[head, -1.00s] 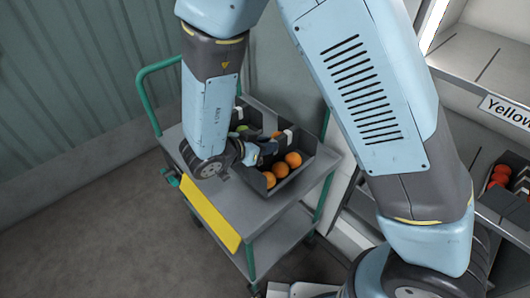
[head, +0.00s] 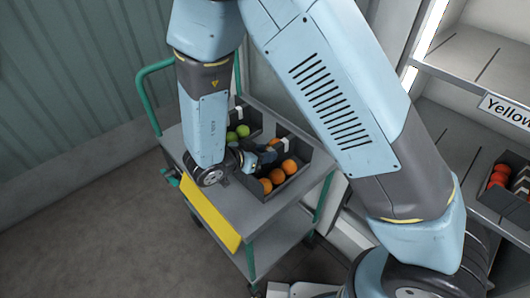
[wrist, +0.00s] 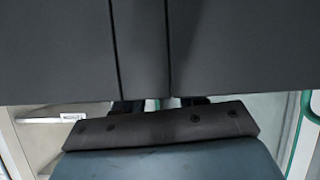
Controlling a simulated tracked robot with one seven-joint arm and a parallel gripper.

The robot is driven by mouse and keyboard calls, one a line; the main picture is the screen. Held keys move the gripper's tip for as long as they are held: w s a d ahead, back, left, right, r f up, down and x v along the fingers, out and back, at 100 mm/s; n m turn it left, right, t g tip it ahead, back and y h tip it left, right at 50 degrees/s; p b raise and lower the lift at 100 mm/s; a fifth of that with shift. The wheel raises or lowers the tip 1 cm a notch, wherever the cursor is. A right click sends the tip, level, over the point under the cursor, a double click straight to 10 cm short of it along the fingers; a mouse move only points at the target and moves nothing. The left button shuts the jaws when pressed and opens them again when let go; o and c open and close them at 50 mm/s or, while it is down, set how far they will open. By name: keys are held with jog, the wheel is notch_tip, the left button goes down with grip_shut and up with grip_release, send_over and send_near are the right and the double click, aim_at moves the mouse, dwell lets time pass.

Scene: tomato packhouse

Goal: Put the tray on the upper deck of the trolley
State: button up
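The tray (head: 308,158) is dark grey with compartments. It holds several orange tomatoes (head: 277,176) and some green ones (head: 243,130). It is over the upper deck (head: 245,205) of the trolley and looks level. I cannot tell whether its bottom touches the deck. My gripper (head: 264,157) reaches in at the near left side of the tray and appears shut on it; the fingertips are mostly hidden. In the wrist view a dark surface, probably the tray (wrist: 60,50), fills the upper part, with the fingers partly hidden behind it.
The trolley has a green handle (head: 142,85), a yellow panel (head: 212,213) on its near side and a lower shelf (head: 285,232). Open floor lies at the left.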

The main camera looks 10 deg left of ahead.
jog(key=shift+o, duration=0.8)
jog(key=v, duration=1.2)
